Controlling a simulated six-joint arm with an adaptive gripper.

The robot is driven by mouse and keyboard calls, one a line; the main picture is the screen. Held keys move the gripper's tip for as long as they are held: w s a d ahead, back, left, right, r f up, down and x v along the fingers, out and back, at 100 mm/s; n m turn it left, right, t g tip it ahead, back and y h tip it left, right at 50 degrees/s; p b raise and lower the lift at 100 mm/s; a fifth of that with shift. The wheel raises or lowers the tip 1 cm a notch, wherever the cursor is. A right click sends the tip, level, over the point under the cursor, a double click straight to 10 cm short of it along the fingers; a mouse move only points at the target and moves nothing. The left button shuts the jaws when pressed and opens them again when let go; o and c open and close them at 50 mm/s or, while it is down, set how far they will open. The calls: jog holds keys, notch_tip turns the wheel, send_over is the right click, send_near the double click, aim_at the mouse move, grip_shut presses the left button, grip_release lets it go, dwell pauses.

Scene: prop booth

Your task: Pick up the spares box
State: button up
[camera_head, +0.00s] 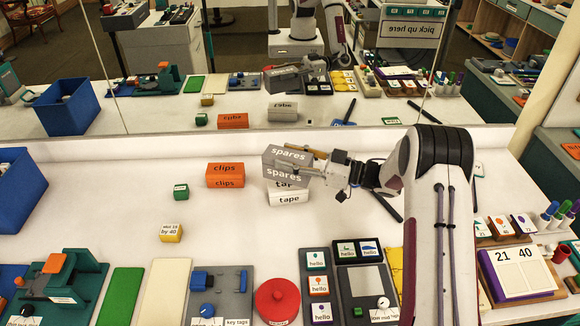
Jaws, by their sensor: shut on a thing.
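The spares box (287,171) is grey with "spares" written on its top and side. My gripper (310,170) is shut on it from the right. The box is level and overlaps the upper part of the white tape box (287,196) in the picture. In the mirror, a gap shows between the two, so the spares box looks held above the table. The far finger is partly hidden behind the box.
An orange clips box (225,175) stands just left. A green cube (181,191) and a yellow cube (171,233) sit farther left. A mirror (240,70) runs along the back. A blue bin (20,190) stands at far left; trays and devices line the front.

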jog(key=shift+r, duration=1.95)
jog(key=shift+a, duration=0.1)
jog(key=shift+s+a+r, duration=0.25)
jog(key=shift+a+r, duration=0.4)
jog(key=shift+a, duration=0.25)
jog(key=shift+a+r, duration=0.25)
jog(key=shift+w+a+r+m+t, duration=0.2)
jog(key=shift+m+t, duration=0.1)
jog(key=shift+t, duration=0.1)
jog(key=shift+w+m+t+h, duration=0.4)
jog(key=shift+m+t+h, duration=0.3)
jog(key=shift+t, duration=0.2)
jog(key=shift+w+d+f+m+t+h, duration=0.3)
jog(key=shift+w+d+m+t+h, duration=0.2)
jog(key=shift+m+t, duration=0.15)
jog(key=shift+w+d+f+m+t+h, duration=0.3)
jog(key=shift+d+f+t+h, duration=0.05)
jog(key=shift+d+t, duration=0.15)
jog(key=shift+w+d+f+m+t+h, duration=0.25)
jog(key=shift+d+f+t+h, duration=0.1)
jog(key=shift+d+t, duration=0.1)
